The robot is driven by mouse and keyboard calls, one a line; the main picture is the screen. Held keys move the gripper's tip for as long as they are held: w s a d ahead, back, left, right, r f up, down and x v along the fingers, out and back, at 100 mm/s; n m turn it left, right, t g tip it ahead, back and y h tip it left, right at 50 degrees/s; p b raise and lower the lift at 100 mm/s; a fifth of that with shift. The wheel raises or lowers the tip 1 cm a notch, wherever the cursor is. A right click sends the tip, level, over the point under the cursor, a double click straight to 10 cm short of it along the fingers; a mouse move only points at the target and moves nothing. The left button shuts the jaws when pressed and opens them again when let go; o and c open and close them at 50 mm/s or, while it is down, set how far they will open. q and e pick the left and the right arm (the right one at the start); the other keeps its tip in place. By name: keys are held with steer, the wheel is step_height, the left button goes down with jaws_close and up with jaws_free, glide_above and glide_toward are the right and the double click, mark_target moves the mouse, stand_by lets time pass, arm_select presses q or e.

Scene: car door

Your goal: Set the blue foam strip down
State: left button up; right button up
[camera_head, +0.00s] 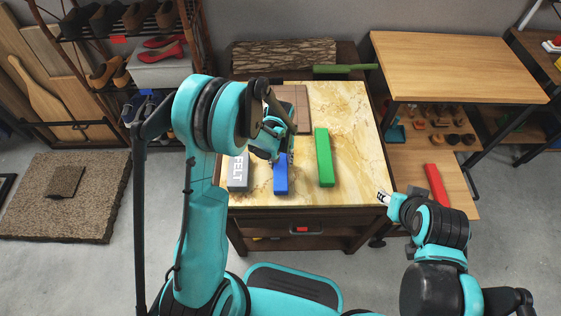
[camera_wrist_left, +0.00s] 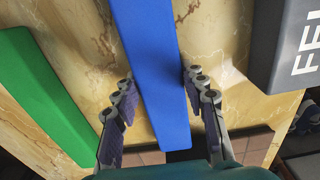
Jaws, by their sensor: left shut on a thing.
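The blue foam strip (camera_head: 281,180) is over the front half of the marble-topped table (camera_head: 354,130), its long side running front to back. My left gripper (camera_head: 277,152) comes down over its far part. In the left wrist view, the fingers (camera_wrist_left: 158,88) stand on either side of the blue foam strip (camera_wrist_left: 150,50) and are shut on it. I cannot tell whether its underside touches the table. My right gripper (camera_head: 384,197) is beyond the table's front right corner, small in view, its opening unclear.
A green strip (camera_head: 324,158) lies to the right of the blue one, and a grey block lettered FELT (camera_head: 238,172) to the left. A brown tiled panel (camera_head: 296,98) lies behind. The tabletop right of the green strip is clear. A red strip (camera_head: 437,186) lies on the right-hand shelf.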

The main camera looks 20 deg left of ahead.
arm_select(q)
steer(key=shift+r, duration=0.1)
steer(key=o, duration=1)
steer(key=shift+o, duration=0.2)
